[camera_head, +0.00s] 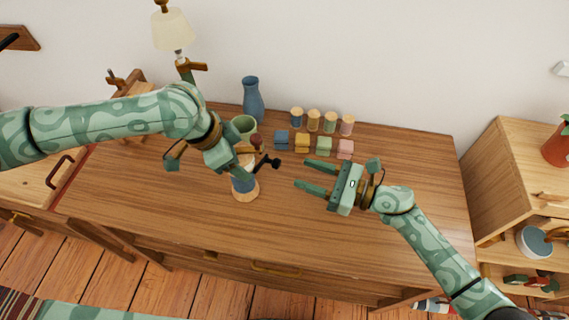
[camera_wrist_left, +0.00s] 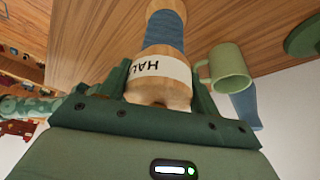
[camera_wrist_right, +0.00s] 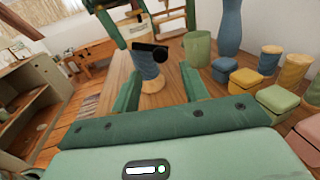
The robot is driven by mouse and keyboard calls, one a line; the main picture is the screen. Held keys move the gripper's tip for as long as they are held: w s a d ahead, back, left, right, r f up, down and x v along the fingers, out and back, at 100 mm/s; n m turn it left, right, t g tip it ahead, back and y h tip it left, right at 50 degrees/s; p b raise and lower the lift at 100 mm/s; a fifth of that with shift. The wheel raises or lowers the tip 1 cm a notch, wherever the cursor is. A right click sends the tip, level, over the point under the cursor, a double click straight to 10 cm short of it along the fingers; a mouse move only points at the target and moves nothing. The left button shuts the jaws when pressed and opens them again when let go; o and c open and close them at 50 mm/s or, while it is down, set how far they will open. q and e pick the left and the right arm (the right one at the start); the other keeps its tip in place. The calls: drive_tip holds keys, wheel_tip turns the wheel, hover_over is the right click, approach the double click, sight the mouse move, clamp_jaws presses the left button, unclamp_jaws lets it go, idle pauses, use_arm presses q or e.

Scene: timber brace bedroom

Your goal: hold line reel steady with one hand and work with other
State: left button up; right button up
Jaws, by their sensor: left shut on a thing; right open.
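The line reel (camera_head: 244,185) stands upright on the wooden desk (camera_head: 330,220), with a round wooden base, blue line and a crank with a dark knob (camera_head: 275,162). My left gripper (camera_head: 238,167) is over its top and shut on it. In the left wrist view the reel's wooden top and white label (camera_wrist_left: 162,68) sit between the fingers; the label is only partly readable. My right gripper (camera_head: 303,175) is open and empty, to the right of the reel and apart from it. The reel's blue line (camera_wrist_right: 148,66) shows ahead between its fingers in the right wrist view.
A green mug (camera_head: 242,127) and a blue vase (camera_head: 253,100) stand behind the reel. Several small coloured boxes (camera_head: 323,146) and wooden-topped jars (camera_head: 330,122) line the back of the desk. A lamp (camera_head: 172,30) is at the back left. The desk's front right is clear.

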sight(279, 164)
drive_tip(key=x, duration=0.6)
clamp_jaws()
